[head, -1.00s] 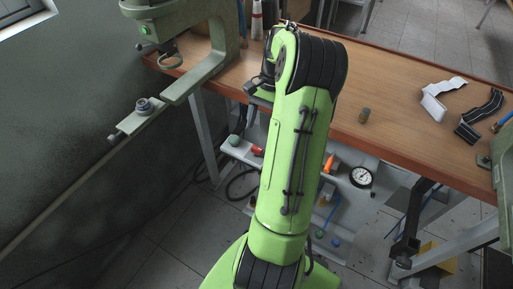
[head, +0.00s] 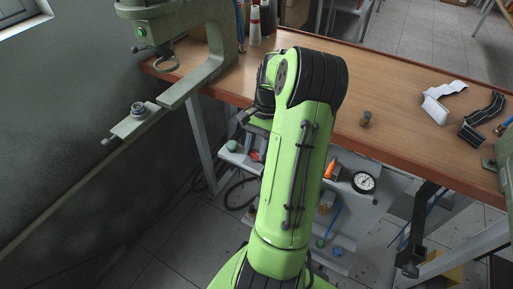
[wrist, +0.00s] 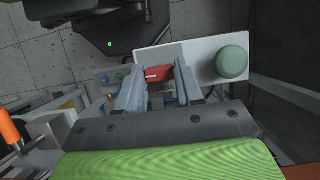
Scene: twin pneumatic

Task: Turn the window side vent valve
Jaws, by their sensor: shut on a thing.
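A red valve handle (wrist: 158,73) sits between the two grey fingers of my gripper (wrist: 160,80) in the wrist view. The gripper is shut on it, and the fingers hide its sides. The handle is at the edge of a pale panel (wrist: 203,50) that also carries a round green knob (wrist: 232,62), to the right of the fingers and clear of them. In the head view the green knob (head: 232,146) and a bit of the red handle (head: 256,156) show below the bench edge, left of my green arm. My gripper is mostly hidden there.
A green machine (head: 180,30) stands at back left. A dial gauge (head: 364,182) and an orange-tipped part (head: 330,168) are right of my arm.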

